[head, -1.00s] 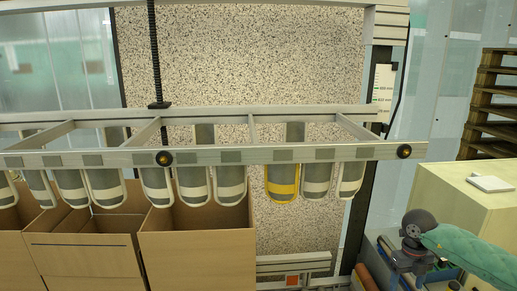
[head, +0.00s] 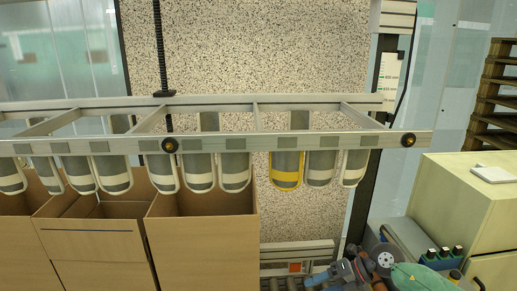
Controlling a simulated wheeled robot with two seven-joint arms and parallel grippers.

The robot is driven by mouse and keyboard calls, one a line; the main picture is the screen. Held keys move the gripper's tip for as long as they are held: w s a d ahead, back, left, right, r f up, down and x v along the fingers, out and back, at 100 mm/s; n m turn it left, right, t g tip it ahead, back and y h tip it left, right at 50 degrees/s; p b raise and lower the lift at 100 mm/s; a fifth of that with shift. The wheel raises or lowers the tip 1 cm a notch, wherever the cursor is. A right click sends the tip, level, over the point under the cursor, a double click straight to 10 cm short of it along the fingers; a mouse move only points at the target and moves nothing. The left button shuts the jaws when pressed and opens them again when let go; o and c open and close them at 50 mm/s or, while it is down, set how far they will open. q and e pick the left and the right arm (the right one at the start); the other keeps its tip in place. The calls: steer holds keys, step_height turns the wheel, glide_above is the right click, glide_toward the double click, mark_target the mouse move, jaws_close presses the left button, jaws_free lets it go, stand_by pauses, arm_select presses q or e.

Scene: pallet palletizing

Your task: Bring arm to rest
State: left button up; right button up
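What looks like my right arm, with a green padded cover (head: 415,276) and a dark joint with a pale disc (head: 386,258), is low at the bottom right of the head view. A dark and blue part (head: 345,271) lies at its left end, near the bottom edge. I cannot make out gripper fingers there, nor whether they are open or shut. No held object can be made out. My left arm and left gripper are not in view.
A metal rail frame (head: 230,145) with several hanging holders, one yellow (head: 286,169), spans the view above open cardboard boxes (head: 203,240). A cream cabinet (head: 462,205) stands at right, with stacked wooden pallets (head: 495,95) behind. Small dark green-topped bottles (head: 444,254) stand by the cabinet.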

steer(key=a+r+m+t+y, duration=0.6)
steer(key=a+r+m+t, duration=0.1)
steer(key=r+m+t, duration=0.4)
steer(key=s+d+f+m+t+h, duration=0.1)
steer(key=s+d+f+m+h, duration=0.2)
steer(key=d+f+m+h, duration=0.5)
steer(key=s+d+f+m+t+h, duration=0.1)
steer(key=s+d+f+m+h, duration=0.3)
steer(key=f+m+h, duration=0.75)
steer(key=s+f+m+g+y, duration=0.1)
steer(key=s+f+m+g, duration=0.3)
steer(key=s, duration=0.7)
steer(key=s+f+m+g+y, duration=0.15)
steer(key=s+f+g, duration=0.35)
steer(key=s, duration=0.5)
arm_select(q)
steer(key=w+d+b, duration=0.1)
steer(key=b, duration=0.9)
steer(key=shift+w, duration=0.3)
arm_select(e)
steer(key=s+a+f+g, duration=0.1)
steer(key=a+f, duration=0.2)
steer(key=f, duration=1.3)
steer(key=a+f+g, duration=0.2)
steer(key=a+f, duration=0.1)
steer(key=f, duration=1.3)
steer(key=shift+s+a+y, duration=0.15)
steer(key=shift+s+y, duration=0.15)
steer(key=shift+s, duration=0.1)
